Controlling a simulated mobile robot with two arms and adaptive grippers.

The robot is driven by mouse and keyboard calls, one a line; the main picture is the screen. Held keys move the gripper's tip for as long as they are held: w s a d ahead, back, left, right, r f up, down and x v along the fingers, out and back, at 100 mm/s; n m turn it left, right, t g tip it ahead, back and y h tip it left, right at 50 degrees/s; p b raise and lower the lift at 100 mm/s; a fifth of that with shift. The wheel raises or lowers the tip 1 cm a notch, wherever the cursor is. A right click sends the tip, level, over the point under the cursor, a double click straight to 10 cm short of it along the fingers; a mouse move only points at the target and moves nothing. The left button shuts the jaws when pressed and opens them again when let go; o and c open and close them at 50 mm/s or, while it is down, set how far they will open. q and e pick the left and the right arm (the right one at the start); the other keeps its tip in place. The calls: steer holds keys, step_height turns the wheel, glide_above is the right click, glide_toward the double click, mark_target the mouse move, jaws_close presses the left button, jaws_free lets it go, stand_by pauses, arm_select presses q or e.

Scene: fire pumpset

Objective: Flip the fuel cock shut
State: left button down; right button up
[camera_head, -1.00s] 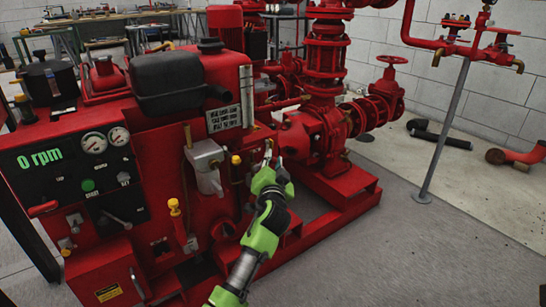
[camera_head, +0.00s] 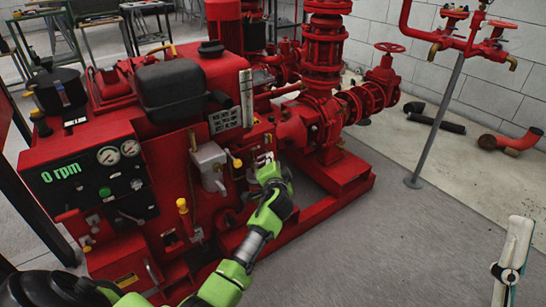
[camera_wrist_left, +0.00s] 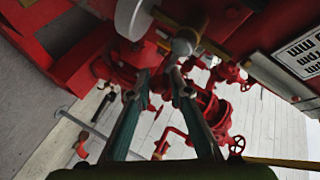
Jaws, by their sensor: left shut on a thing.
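The red fire pumpset engine (camera_head: 150,165) fills the left and middle of the head view. My left gripper (camera_head: 264,158) reaches its right side, low beside the grey box with a yellow knob (camera_head: 237,163). In the left wrist view its two fingers (camera_wrist_left: 160,76) close around a small part at their tips, by a grey rounded fitting (camera_wrist_left: 183,44) and a yellow rod (camera_wrist_left: 212,46). This looks like the fuel cock, but its lever is mostly hidden by the fingers, so its angle cannot be told.
A white cylinder (camera_wrist_left: 131,18) sits close to the fingertips. A control panel (camera_head: 100,180) with gauges reads 0 rpm. Red pump pipework and a valve handwheel (camera_head: 389,47) stand behind to the right.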

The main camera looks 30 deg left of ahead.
arm_select(q)
steer(key=shift+f, duration=0.15)
arm_select(e)
steer(key=w+f+g, duration=0.1)
steer(key=w+f+h, duration=0.1)
steer(key=w, duration=0.1)
steer(key=shift+a+f+g, duration=0.2)
steer(key=shift+f+g, duration=0.1)
steer(key=shift+g, duration=0.1)
arm_select(q)
steer(key=c, duration=1.9)
jaws_free()
steer(key=v, duration=1.2)
steer(key=shift+w, duration=0.1)
